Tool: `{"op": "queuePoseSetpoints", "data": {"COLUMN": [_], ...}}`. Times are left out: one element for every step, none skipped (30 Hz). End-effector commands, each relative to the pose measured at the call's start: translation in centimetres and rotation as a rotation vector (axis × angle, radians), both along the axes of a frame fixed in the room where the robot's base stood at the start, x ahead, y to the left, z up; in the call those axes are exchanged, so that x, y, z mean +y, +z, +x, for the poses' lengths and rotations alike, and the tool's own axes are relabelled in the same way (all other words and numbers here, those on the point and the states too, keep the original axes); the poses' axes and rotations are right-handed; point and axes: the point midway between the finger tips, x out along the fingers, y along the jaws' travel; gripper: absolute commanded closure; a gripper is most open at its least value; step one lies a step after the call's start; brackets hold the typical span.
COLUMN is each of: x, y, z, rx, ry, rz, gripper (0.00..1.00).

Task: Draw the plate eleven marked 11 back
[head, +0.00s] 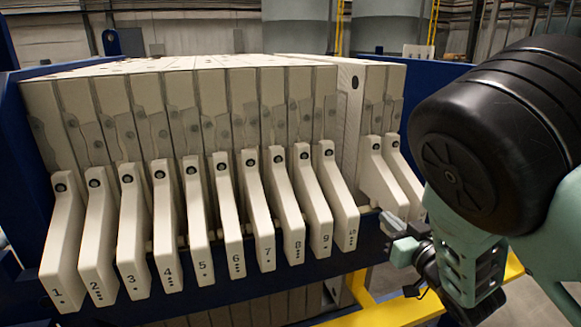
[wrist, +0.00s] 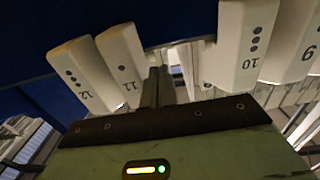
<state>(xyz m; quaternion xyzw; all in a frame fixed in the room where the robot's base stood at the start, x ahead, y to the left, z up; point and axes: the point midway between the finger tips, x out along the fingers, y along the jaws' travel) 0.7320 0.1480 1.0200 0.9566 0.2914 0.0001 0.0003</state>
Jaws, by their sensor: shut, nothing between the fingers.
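Plate eleven (head: 381,185) is a cream plate with a handle at the right of the press, beside plate twelve (head: 404,172). The wrist view shows the handles marked 11 (wrist: 122,62) and 12 (wrist: 84,74) close together. A gap separates plate eleven from plate ten (head: 342,205), whose handle is marked 10 (wrist: 246,42) in the wrist view. My gripper (head: 392,224) is below the handle of plate eleven, partly hidden by my arm. In the wrist view its shut fingers (wrist: 158,84) are empty, in the gap just right of handle 11. Contact with the handle cannot be told.
Plates one (head: 62,235) to ten stand packed in a row on the left, handles forward. A blue frame beam (head: 205,300) runs beneath them. A yellow rail (head: 385,312) lies low at the right. The handle of plate nine (wrist: 306,50) shows beyond ten.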

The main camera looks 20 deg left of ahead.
Motion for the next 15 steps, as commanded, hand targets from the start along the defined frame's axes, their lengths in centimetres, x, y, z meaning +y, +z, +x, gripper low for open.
{"op": "queuePoseSetpoints", "data": {"x": [-0.3,-0.4,-0.6,-0.7,-0.9,-1.1,-1.2,-1.3,-1.5,-1.7,-1.9,-2.1,-2.3,-2.5,-2.8], "y": [0.0,0.0,0.0,0.0,0.0,0.0,0.0,0.0,0.0,0.0,0.0,0.0,0.0,0.0,0.0], "z": [0.2,0.3,0.4,0.5,0.6,0.7,0.8,0.9,1.0,1.1,1.2,1.4,1.6,1.7,1.8], "rx": [-0.001,-0.001,0.0,0.0,0.0,0.0,0.0,0.0,-0.001,-0.001,0.0,0.0,-0.001,-0.001,-0.001], "ry": [-0.001,-0.001,-0.001,0.0,0.0,0.0,0.0,0.0,-0.001,-0.001,-0.002,-0.004,-0.006,-0.007,-0.009], "rz": [0.001,0.001,0.001,0.001,0.001,0.001,0.001,0.001,0.001,0.001,0.0,0.0,-0.001,-0.001,-0.002], "gripper": [1.0,1.0,1.0,1.0,1.0,1.0,1.0,1.0,1.0,1.0,1.0,1.0,1.0,1.0,1.0]}}
